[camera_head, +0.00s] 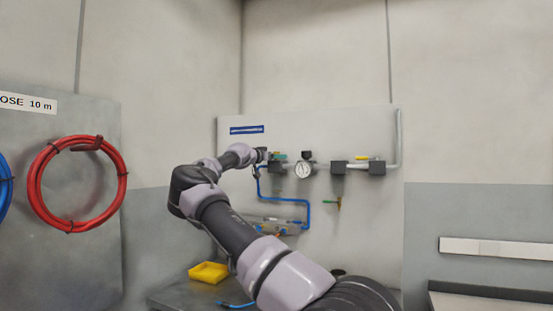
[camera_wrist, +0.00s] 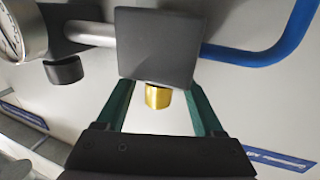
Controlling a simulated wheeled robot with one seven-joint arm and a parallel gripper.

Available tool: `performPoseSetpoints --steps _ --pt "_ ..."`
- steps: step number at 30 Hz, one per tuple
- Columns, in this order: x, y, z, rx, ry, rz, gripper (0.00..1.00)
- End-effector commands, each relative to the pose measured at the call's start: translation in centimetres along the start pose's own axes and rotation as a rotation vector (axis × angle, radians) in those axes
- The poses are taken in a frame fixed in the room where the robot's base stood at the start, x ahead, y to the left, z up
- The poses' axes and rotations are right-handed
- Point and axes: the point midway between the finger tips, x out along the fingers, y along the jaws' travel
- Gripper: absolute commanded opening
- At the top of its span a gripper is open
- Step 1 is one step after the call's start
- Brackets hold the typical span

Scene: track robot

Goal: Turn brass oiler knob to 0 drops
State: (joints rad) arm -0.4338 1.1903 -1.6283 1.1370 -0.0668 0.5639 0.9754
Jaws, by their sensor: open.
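The brass oiler knob (camera_wrist: 158,97) is a short gold cylinder on a dark square block (camera_wrist: 154,45) in the wrist view. My gripper (camera_wrist: 160,88) is open, with one green finger on each side of the knob. Gaps show between the knob and both fingers, so neither appears to touch it. The knob's markings cannot be read. In the head view my gripper (camera_head: 262,155) is at the left end of the pipe line on the panel, and the knob cannot be made out there.
A round gauge (camera_head: 303,170) sits on the pipe right of my gripper, with dark blocks and a yellow handle (camera_head: 367,157) farther right. A blue pipe (camera_head: 290,200) runs below. A yellow bin (camera_head: 208,272) stands on the bench. A red hose coil (camera_head: 78,184) hangs at left.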

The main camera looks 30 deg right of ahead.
Motion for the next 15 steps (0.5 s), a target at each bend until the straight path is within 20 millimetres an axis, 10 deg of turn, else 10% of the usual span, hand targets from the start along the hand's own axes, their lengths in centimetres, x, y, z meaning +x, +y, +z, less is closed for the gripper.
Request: performPoseSetpoints --steps 5,10,15 --pt "-0.03 -0.01 0.01 0.000 0.000 0.000 0.65" --pt "-0.04 -0.01 0.02 0.000 0.000 0.000 0.00" --pt "-0.05 0.00 0.02 0.000 -0.001 -0.003 0.00"
